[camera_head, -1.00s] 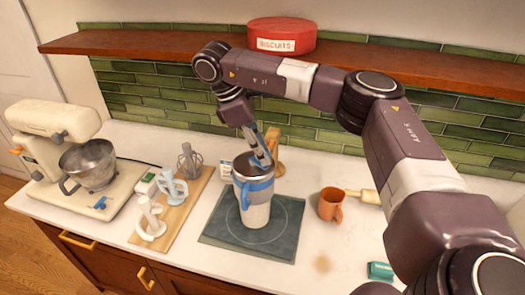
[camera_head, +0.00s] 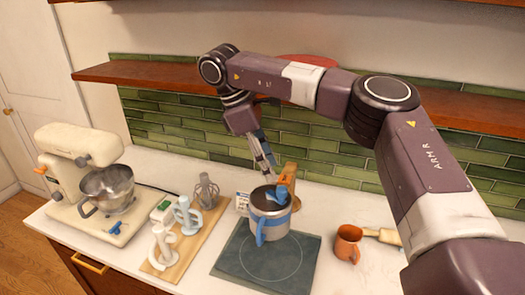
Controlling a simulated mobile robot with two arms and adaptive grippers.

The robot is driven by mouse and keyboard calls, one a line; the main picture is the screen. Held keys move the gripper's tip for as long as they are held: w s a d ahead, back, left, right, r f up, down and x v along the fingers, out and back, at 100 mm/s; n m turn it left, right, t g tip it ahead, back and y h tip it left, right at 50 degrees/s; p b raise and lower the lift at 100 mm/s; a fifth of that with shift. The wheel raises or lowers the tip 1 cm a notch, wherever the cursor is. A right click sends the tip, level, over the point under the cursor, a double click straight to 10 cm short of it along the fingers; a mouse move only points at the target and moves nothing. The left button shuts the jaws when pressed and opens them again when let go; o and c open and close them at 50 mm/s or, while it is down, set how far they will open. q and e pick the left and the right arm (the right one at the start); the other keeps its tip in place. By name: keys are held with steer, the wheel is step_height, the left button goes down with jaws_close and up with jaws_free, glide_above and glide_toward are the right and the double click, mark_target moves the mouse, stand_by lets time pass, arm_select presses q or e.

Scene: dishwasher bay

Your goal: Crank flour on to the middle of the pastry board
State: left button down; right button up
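The flour sifter is a grey metal cup (camera_head: 270,222) with a blue band and blue handle. It appears over the back part of the dark pastry board (camera_head: 235,262), and I cannot tell whether it touches the board. A blue piece, perhaps its crank (camera_head: 278,194), shows at its top, beside a dark opening. My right gripper (camera_head: 268,172) comes down from behind at the sifter's top. Its fingers look close together, but their tips are partly hidden and a grip is unclear. The ring in the middle of the board shows in front of the sifter, with no clear flour. My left gripper is out of view.
A cream stand mixer (camera_head: 72,175) is at left, beside a wooden board (camera_head: 178,262) with white-handled tools and a whisk. A wooden item (camera_head: 288,172) stands behind the sifter. An orange mug (camera_head: 347,243) and rolling pin (camera_head: 383,236) are at right. A shelf (camera_head: 150,73) runs behind.

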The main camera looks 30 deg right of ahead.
steer(key=shift+v, duration=2.35)
